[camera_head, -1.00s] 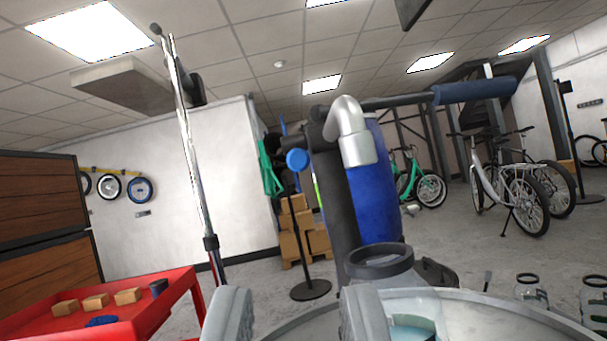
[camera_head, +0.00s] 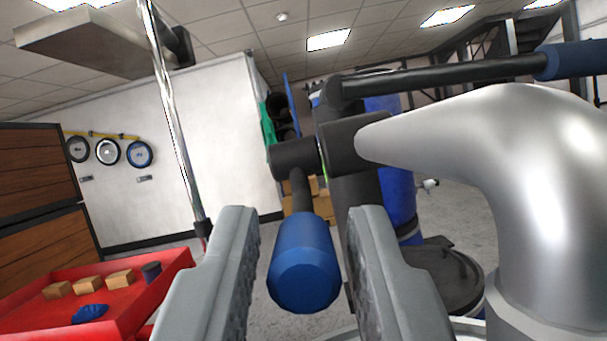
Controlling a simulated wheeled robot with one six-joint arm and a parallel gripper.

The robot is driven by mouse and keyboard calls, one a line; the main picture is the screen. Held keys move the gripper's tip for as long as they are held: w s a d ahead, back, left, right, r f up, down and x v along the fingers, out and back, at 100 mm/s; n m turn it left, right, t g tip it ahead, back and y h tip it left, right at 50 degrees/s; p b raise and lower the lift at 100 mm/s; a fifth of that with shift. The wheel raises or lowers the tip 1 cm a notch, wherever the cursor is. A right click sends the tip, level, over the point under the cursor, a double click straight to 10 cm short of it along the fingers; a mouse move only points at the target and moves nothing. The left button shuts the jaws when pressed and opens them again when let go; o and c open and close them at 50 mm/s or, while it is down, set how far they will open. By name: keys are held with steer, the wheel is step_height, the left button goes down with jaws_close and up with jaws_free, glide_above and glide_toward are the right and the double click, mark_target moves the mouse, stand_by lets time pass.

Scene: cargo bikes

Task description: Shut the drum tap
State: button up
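The tap has a black body (camera_head: 340,146) with a short lever ending in a blue handle (camera_head: 304,265). The handle points toward the camera and hangs a little downward. A thick silver spout (camera_head: 525,190) bends down on the right, close to the camera. My gripper (camera_head: 303,214) is open, with one grey finger on each side of the blue handle. Gaps show between the handle and both fingers. A blue drum-like cylinder (camera_head: 400,185) stands behind the tap, partly hidden by it.
A long black bar with a blue grip (camera_head: 572,60) reaches right above the spout. A red tray (camera_head: 150,285) with small boxes is at lower left, near a chrome pole (camera_head: 178,130). A black round lid (camera_head: 445,275) lies below the spout.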

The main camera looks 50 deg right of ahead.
steer(key=shift+w+d+r, duration=0.2)
steer(key=shift+w+d, duration=0.05)
steer(key=shift+d, duration=0.2)
jaws_close()
